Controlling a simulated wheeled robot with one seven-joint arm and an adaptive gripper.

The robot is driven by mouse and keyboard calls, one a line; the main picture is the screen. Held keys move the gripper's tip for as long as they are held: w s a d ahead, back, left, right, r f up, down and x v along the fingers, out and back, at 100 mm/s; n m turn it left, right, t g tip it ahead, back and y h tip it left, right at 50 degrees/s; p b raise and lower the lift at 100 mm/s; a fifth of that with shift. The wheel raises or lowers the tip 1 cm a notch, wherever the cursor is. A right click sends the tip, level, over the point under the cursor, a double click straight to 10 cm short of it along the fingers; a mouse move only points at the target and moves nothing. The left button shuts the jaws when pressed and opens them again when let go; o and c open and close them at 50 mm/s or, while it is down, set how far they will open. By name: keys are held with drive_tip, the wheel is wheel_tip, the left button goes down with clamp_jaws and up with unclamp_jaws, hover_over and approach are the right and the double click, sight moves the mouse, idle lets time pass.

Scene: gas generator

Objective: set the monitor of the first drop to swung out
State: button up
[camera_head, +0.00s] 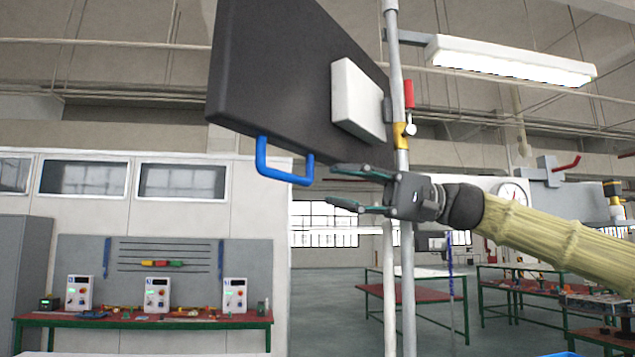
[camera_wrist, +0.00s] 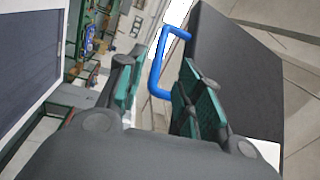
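The monitor (camera_head: 290,75) is a large dark panel at the top of the head view, seen from its back with a white box (camera_head: 358,101) on it. It is mounted beside a vertical grey pole (camera_head: 399,250). A blue handle (camera_head: 283,175) hangs from its lower edge. My gripper (camera_head: 345,187) is open just right of the handle, apart from it in the head view. In the wrist view, the monitor (camera_wrist: 235,75) is at the right and the blue handle (camera_wrist: 156,75) shows between and beyond the open fingers. I see no grip on it.
A red and yellow valve fitting (camera_head: 404,115) sits on the pole near the monitor. A lamp (camera_head: 510,60) hangs at upper right. A workbench (camera_head: 140,321) with several devices stands at the back left, and green-framed tables stand at the right.

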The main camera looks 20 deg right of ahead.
drive_tip(key=shift+s+d+f, duration=0.1)
drive_tip(key=shift+d+f, duration=0.05)
drive_tip(key=shift+d, duration=0.6)
drive_tip(key=shift+d+f, duration=0.1)
drive_tip(key=shift+d, duration=0.6)
